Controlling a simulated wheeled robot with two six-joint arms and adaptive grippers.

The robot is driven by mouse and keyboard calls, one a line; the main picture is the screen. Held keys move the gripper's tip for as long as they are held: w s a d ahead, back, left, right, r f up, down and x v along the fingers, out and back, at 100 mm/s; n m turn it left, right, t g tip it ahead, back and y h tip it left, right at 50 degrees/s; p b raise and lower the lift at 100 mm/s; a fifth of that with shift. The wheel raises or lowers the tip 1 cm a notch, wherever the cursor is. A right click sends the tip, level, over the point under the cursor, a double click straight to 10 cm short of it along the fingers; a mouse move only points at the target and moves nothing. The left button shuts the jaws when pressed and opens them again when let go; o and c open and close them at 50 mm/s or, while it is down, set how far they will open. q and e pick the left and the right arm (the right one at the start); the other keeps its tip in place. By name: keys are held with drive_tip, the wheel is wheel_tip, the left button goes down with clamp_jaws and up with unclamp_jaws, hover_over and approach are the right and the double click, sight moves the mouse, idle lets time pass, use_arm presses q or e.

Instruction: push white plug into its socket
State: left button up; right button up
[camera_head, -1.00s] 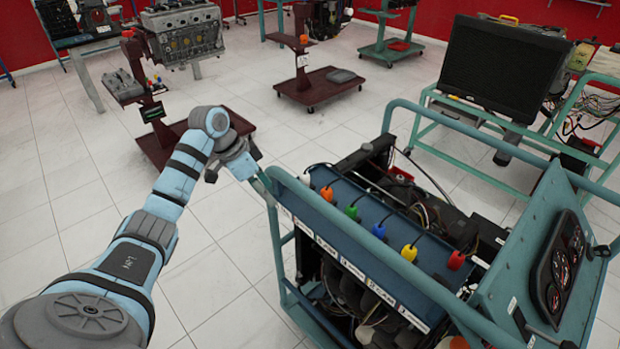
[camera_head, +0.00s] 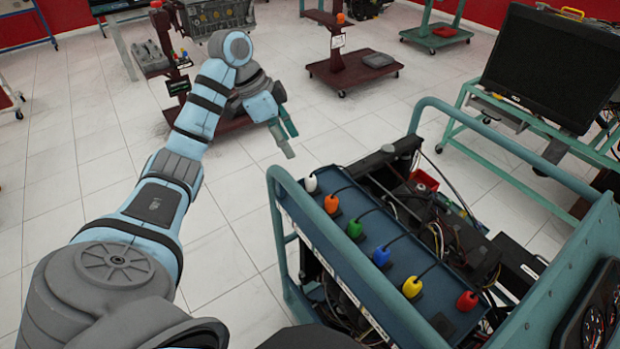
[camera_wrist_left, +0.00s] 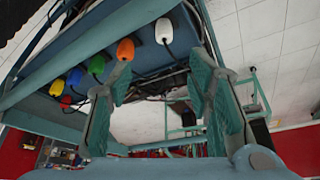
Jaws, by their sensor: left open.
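The white plug (camera_head: 311,184) is at the far left end of a row of coloured plugs on the engine stand's blue panel (camera_head: 375,262). In the left wrist view the white plug (camera_wrist_left: 163,31) shows at the top, beyond the fingertips and roughly between them. Its socket cannot be made out. My left gripper (camera_head: 288,138) is open and empty, above and behind the white plug, apart from it. In the left wrist view its two fingers (camera_wrist_left: 160,68) are spread wide. My right gripper is not in view.
An orange plug (camera_head: 331,204) sits close beside the white one, then green, blue, yellow and red plugs. A teal tube rail (camera_head: 277,205) frames the stand's left end. Black cables run behind the plugs. Open floor lies left of the stand.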

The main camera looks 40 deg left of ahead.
sight(309, 176)
use_arm(q)
drive_tip(key=x, duration=0.9)
drive_tip(key=shift+w+r+b, duration=0.1)
drive_tip(key=shift+w+b, duration=0.2)
drive_tip(key=shift+w, duration=0.05)
drive_tip(key=shift+f, duration=0.3)
drive_tip(key=shift+d, duration=0.1)
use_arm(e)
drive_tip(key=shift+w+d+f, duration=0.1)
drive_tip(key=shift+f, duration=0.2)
use_arm(q)
drive_tip(key=shift+f, duration=0.1)
drive_tip(key=x, duration=0.5)
drive_tip(key=shift+a+f, duration=0.25)
drive_tip(key=shift+a, duration=0.1)
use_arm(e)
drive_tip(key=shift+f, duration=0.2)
